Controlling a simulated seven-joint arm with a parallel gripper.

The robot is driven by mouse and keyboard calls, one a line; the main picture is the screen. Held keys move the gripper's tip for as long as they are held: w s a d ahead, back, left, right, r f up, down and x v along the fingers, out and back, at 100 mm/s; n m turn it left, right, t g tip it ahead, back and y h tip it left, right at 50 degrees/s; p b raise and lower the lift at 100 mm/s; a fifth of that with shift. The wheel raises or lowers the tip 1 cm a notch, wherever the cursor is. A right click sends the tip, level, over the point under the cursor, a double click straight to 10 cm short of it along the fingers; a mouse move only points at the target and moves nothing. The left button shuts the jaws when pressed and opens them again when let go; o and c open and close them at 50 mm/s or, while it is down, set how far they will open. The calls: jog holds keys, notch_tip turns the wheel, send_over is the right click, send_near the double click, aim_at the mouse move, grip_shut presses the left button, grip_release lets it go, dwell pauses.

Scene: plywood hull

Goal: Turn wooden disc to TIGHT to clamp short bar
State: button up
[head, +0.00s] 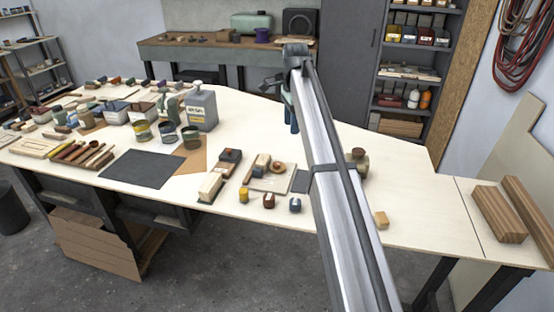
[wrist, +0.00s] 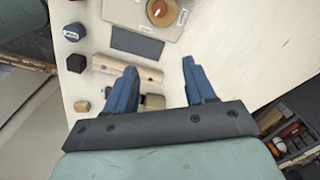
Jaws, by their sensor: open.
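A round wooden disc (wrist: 161,12) sits on a pale board (wrist: 116,12) at the top of the wrist view. A small white label with dark marks lies beside it; I cannot read it. In the head view the disc (head: 277,167) is on the board (head: 268,186), left of my arm, with a pale wooden piece beside it. I cannot tell whether that piece is the short bar. My gripper (wrist: 160,86) is open, its two blue fingers apart, away from the disc. A wooden bar (wrist: 118,67) and a pale piece (wrist: 152,102) show near and between the fingers.
A dark pad (wrist: 137,41) lies between the board and the wooden bar. Small blocks, one blue (head: 295,204), one brown (head: 268,200) and one yellow (head: 243,194), stand near the table's front edge. A grey can (head: 202,108) and several tins stand farther left.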

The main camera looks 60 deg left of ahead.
send_near(277, 163)
jog(key=shift+n, duration=0.3)
notch_tip(277, 163, down, 8)
jog(key=shift+a+f, duration=0.1)
jog(key=shift+a, duration=0.05)
dwell(0.3)
grip_shut()
dwell(0.5)
